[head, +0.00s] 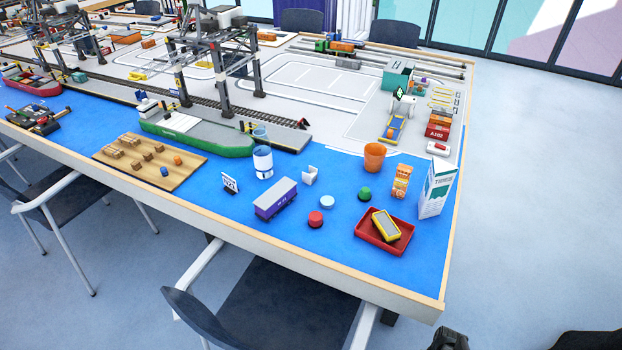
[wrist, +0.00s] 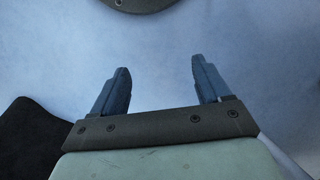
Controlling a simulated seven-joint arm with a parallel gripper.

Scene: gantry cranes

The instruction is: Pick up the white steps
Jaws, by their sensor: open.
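The white steps (head: 310,175) appear as a small white, step-shaped piece on the blue part of the table in the head view. They stand behind the purple container (head: 275,199) and just behind a pale blue and white round piece (head: 327,202). My gripper (wrist: 160,68) is open in the wrist view, with nothing between its two dark fingers. It points at the pale blue floor, away from the table. The steps are not in the wrist view.
A red tray (head: 370,236) lies right. Chairs (head: 265,300) line the near edge.

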